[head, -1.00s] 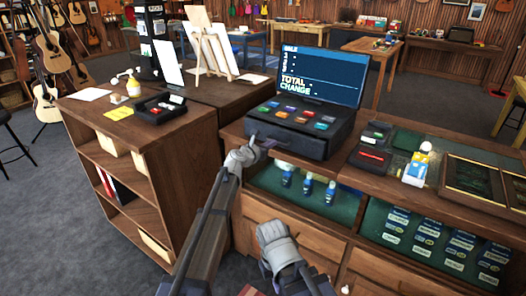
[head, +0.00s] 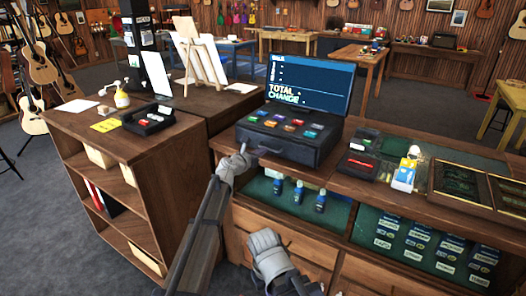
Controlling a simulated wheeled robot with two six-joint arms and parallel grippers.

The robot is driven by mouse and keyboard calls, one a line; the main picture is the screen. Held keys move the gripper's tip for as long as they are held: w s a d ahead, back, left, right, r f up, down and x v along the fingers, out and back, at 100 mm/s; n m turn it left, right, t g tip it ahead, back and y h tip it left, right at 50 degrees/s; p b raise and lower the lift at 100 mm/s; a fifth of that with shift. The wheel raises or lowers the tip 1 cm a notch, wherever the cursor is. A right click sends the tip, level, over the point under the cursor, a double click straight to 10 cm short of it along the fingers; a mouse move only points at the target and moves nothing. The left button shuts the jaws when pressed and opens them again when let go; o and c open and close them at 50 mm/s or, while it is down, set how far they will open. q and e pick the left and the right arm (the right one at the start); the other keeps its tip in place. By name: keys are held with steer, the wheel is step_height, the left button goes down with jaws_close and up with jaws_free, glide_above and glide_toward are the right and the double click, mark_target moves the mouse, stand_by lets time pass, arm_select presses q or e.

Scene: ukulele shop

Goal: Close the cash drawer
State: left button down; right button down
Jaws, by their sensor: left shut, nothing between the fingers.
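The black cash register (head: 318,128) stands on the wooden counter, with a lit blue screen (head: 310,83) and coloured keys on top. The cash drawer (head: 285,149) is its dark front, with a small handle; it looks flush or nearly flush, but I cannot tell whether a narrow gap remains. My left gripper (head: 243,151) is shut and empty at the left end of the drawer front, close to the handle; contact is unclear. My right gripper (head: 264,240) is low in front of the counter, away from the drawer; its fingers are not clear.
A card terminal (head: 366,162) and a small blue-and-yellow box (head: 404,175) stand right of the register. Below is a green-lined display shelf (head: 338,212) with blue bottles. A wooden shelf unit (head: 165,185) stands close to my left arm.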

arm_select(q)
steer(key=p+v, duration=0.2)
steer(key=v, duration=1.1)
steer(key=s+a+f+m+g+y, duration=0.2)
steer(key=s+f+m+g, duration=0.2)
steer(key=s+f+m, duration=0.35)
steer(key=s+a+f+m+g+y, duration=0.1)
steer(key=s+a+f+m+g, duration=0.25)
steer(key=s+m, duration=0.6)
steer(key=s+a+f+m+g+y, duration=0.2)
steer(key=s+a+f+m+y, duration=0.1)
steer(key=s+a+m, duration=0.3)
steer(key=s+a+f+m+g+y, duration=0.25)
steer(key=s+a+m, duration=0.3)
steer(key=s, duration=0.35)
steer(key=s+d+m+g+y+p, duration=0.1)
steer(key=s+d+m, duration=0.3)
steer(key=d, duration=0.7)
steer(key=shift+s+d+r+y, duration=0.15)
steer(key=shift+s+y, duration=0.3)
steer(key=shift+s, duration=0.55)
